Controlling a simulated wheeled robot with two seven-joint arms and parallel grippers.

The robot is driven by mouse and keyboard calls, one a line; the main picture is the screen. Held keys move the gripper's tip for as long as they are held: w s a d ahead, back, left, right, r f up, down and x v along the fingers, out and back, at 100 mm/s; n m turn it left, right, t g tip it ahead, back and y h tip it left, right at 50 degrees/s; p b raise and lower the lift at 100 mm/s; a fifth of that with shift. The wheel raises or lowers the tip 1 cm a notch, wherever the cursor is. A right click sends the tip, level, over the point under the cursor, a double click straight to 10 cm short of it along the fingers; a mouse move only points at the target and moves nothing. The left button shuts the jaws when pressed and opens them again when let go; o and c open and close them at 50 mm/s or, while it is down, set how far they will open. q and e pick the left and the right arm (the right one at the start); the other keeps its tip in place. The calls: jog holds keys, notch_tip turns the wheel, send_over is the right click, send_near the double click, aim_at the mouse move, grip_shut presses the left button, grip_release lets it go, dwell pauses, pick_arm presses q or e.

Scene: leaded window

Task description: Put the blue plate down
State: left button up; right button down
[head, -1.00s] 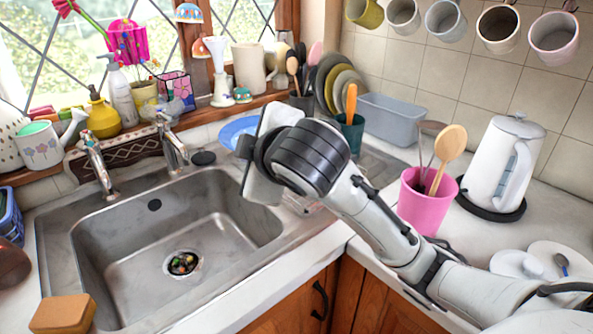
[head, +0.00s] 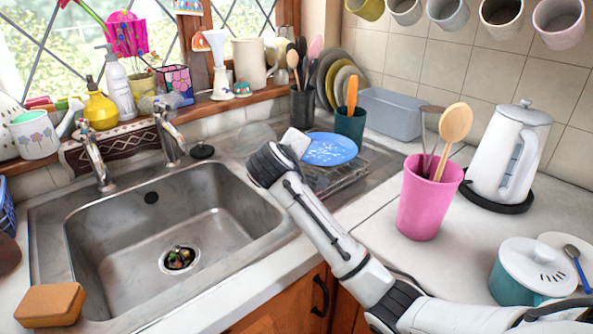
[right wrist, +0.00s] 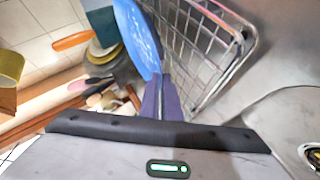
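The blue plate (head: 331,149) has a pale speckled pattern and shows beside the metal wire rack (head: 345,180), overlapping it in the head view. My right gripper (right wrist: 158,85) is shut on the plate's edge, seen in the right wrist view, where the plate (right wrist: 140,38) extends away from the fingertips. The wire rack also shows there (right wrist: 205,45), to the right of the plate. In the head view my wrist hides the fingers and the plate's near left edge. I cannot tell whether the plate touches the rack. My left gripper is not in view.
The sink (head: 175,235) is left of my arm. A teal pot with utensils (head: 350,122), several stacked plates (head: 335,80) and a grey tub (head: 392,112) stand behind the rack. A pink cup (head: 425,205) and white kettle (head: 508,150) stand right.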

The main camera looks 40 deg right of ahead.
notch_tip(320, 180, down, 4)
jog(key=shift+r, duration=0.25)
jog(key=c, duration=2.3)
grip_release()
jog(key=shift+f, duration=0.1)
jog(key=v, duration=1.2)
